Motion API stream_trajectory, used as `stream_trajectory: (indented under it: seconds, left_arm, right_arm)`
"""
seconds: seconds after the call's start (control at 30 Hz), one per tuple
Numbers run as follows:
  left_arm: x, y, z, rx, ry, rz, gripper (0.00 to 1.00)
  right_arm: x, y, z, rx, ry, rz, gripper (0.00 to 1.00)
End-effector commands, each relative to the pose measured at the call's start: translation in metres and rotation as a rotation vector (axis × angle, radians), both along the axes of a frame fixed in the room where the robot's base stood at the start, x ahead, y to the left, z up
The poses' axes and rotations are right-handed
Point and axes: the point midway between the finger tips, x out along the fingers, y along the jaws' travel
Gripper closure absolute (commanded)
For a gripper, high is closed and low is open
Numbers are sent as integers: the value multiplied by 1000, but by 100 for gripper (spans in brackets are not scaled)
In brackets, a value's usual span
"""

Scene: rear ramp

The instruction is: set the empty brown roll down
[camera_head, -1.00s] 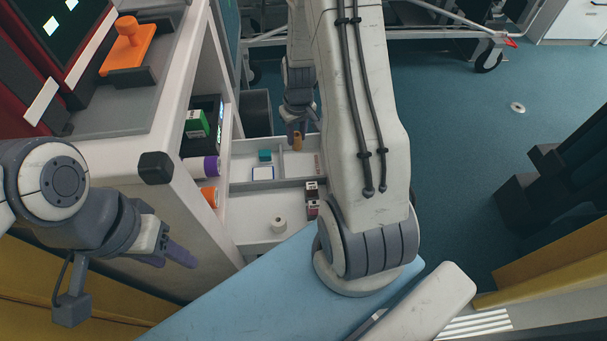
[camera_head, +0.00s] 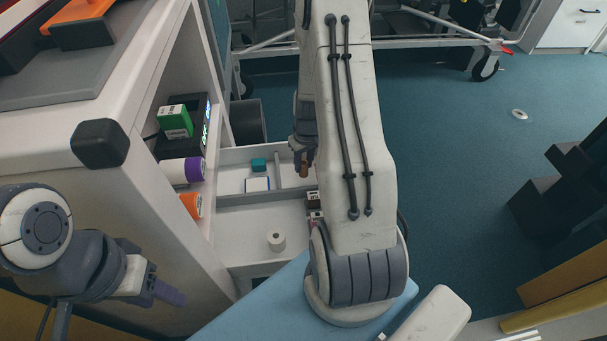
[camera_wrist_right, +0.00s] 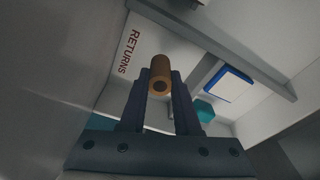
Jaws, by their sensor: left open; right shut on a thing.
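The brown roll (camera_head: 304,170) is between the fingertips of my right gripper (camera_head: 303,160) over the back right of the open drawer (camera_head: 240,218). In the right wrist view the brown roll (camera_wrist_right: 160,75) shows its open end, with my right gripper's fingers (camera_wrist_right: 160,92) shut on it from both sides. Behind it is a pale compartment marked RETURNS (camera_wrist_right: 130,50) in red. I cannot tell whether the roll touches the floor of it. My left gripper (camera_head: 168,293) is open and empty at the lower left, away from the drawer.
The drawer's back left compartment holds a teal box (camera_head: 259,164) and a blue-edged white box (camera_head: 257,184). The front one holds a white roll (camera_head: 276,240) and dark small boxes (camera_head: 313,200). A divider (camera_wrist_right: 215,38) borders the RETURNS compartment. A blue surface (camera_head: 255,312) lies in front.

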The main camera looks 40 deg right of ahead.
Motion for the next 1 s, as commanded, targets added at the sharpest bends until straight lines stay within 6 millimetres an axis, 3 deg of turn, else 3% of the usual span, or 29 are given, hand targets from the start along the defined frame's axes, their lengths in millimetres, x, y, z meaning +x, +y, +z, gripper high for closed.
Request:
stream_trajectory:
  seconds: [0.03, 0.17, 0.6, 0.63, 0.7, 1.0]
  left_arm:
    - [0, 0, -10, 0, 0, 0, 50]
    - [0, 0, -22, 0, 0, 0, 50]
    - [0, 0, -26, 0, 0, 0, 50]
    - [0, 0, -24, 0, 0, 0, 50]
    - [0, 0, -24, 0, 0, 0, 50]
    - [0, 0, -23, 0, 0, 0, 50]
  right_arm:
    - [-1, 1, -15, 1, 3, 2, 100]
    - [0, 2, -36, 1, 2, 2, 100]
    - [1, 3, -41, 0, 0, 5, 100]
    - [1, 2, -39, 0, 0, 5, 58]
    - [1, 2, -39, 0, 0, 5, 39]
    - [1, 2, -38, 0, 0, 5, 39]
